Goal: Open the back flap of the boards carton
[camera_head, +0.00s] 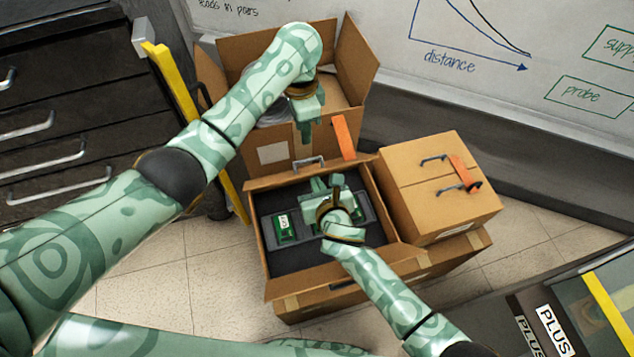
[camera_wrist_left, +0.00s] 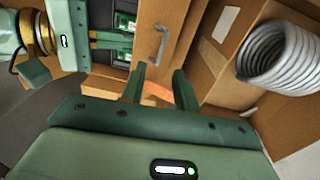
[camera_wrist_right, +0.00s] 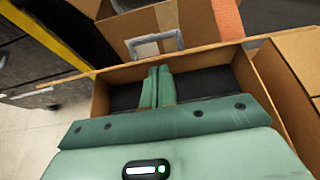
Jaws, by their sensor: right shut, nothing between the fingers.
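The boards carton (camera_head: 283,292) stands open on the floor, dark foam (camera_head: 270,255) inside holding a green board (camera_head: 286,226). Its back flap (camera_head: 277,178) stands up along the far edge with a grey handle (camera_head: 309,162); the handle also shows in the left wrist view (camera_wrist_left: 159,42). My right gripper (camera_head: 325,185) is shut and empty, over the carton's inside just in front of the flap; its fingers are together in the right wrist view (camera_wrist_right: 158,72). My left gripper (camera_head: 306,132) is open and empty, beyond the flap; its fingers are apart in the left wrist view (camera_wrist_left: 160,80).
An open carton (camera_head: 273,154) with a grey coil (camera_wrist_left: 274,52) stands behind. Another orange strip (camera_head: 343,137) rises near the flap. Dark drawers (camera_head: 60,110) stand at left.

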